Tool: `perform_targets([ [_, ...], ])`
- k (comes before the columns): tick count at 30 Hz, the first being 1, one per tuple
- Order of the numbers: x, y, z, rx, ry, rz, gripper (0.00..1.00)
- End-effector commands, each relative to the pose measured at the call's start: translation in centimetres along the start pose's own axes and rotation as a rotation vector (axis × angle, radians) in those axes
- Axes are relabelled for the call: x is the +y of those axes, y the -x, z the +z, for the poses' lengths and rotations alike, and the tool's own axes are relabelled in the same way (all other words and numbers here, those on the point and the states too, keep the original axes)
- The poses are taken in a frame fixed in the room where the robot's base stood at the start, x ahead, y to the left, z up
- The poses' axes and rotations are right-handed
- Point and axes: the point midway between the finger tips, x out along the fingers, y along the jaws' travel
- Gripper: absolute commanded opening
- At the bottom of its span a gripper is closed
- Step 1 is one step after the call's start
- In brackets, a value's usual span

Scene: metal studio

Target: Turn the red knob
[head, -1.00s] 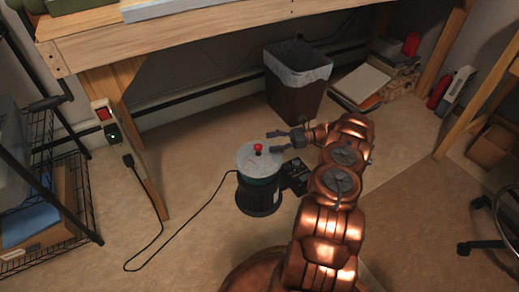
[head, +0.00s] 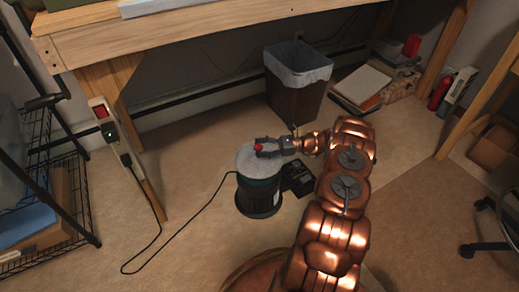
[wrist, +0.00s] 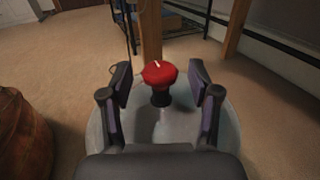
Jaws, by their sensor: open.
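The red knob (head: 258,147) stands on top of a round device with a grey lid (head: 243,159) and a dark base, on the floor. In the wrist view the red knob (wrist: 159,73) has a small white mark on top and a black stem. My gripper (head: 263,148) is at the knob, reaching in from the right. In the wrist view my gripper (wrist: 160,84) is open, with one finger on each side of the knob. Gaps show between the fingers and the knob. The grey lid (wrist: 178,125) lies below the fingers.
A black cord (head: 188,216) runs from the device to a power strip (head: 108,128) on the table leg. A dark bin (head: 296,95) with a white liner stands behind. A small black box (head: 297,177) sits right of the device.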

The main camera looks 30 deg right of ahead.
Motion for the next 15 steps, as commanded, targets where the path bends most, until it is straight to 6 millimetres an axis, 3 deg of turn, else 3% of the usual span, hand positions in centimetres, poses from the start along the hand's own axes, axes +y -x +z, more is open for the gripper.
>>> perform_targets([
  [13,0.00,-0.90,0.09,0.001,0.002,0.000,0.62],
  [15,0.00,-0.90,0.08,0.001,0.002,0.000,0.55],
])
